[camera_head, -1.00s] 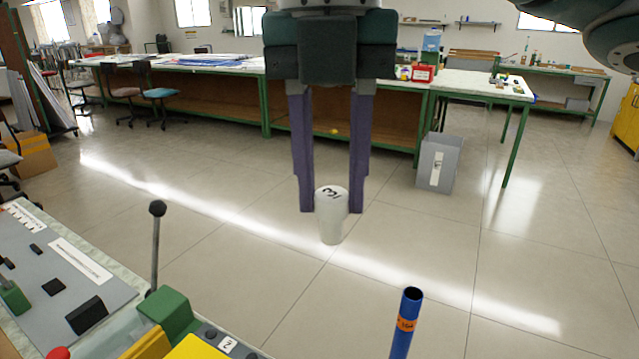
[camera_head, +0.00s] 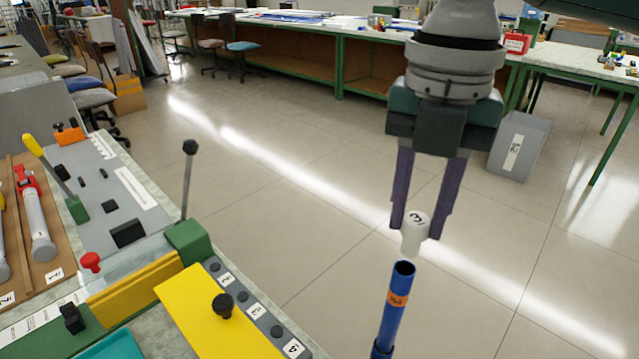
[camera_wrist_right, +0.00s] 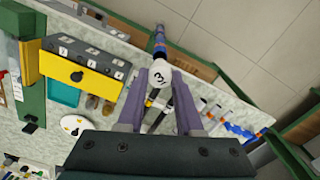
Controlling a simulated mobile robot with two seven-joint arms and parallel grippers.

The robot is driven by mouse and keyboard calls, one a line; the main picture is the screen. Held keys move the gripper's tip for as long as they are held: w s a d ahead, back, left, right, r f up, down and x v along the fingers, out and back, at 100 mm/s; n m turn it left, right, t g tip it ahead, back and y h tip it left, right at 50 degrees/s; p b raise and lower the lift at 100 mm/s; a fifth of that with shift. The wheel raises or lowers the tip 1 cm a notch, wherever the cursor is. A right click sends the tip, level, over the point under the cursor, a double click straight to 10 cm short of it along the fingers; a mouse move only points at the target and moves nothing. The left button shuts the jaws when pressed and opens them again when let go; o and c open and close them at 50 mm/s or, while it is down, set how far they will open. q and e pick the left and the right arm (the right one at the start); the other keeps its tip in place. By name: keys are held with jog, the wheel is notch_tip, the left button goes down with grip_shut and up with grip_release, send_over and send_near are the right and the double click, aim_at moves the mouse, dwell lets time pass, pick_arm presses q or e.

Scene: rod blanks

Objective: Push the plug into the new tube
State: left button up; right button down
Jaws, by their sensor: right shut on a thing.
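The plug (camera_head: 412,240) is a white cylinder with a black mark on its top, upright between the purple fingers of my right gripper (camera_head: 418,230). The gripper is shut on it. The new tube (camera_head: 392,312) is blue with an orange label and stands upright with its dark open mouth at the top. In the head view the plug's lower end is just above the tube's mouth, with little or no gap that I can make out. The right wrist view shows the plug (camera_wrist_right: 161,75) between the fingertips, with the blue tube (camera_wrist_right: 159,42) partly hidden beyond it. My left gripper is not in view.
A bench to the left carries a yellow plate (camera_head: 205,318), a green block with a black-knobbed lever (camera_head: 187,180), and a wooden tray with a red-topped tube (camera_head: 37,220). A grey bin (camera_head: 518,147) stands on the floor behind.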

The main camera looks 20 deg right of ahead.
aim_at(409, 253)
notch_tip(409, 253, down, 5)
jog(key=shift+f+b, duration=0.15)
jog(key=shift+b, duration=0.15)
jog(key=shift+d+f, duration=0.1)
jog(key=c, duration=0.6)
grip_release()
jog(key=shift+f, duration=0.1)
jog(key=shift+o, duration=0.2)
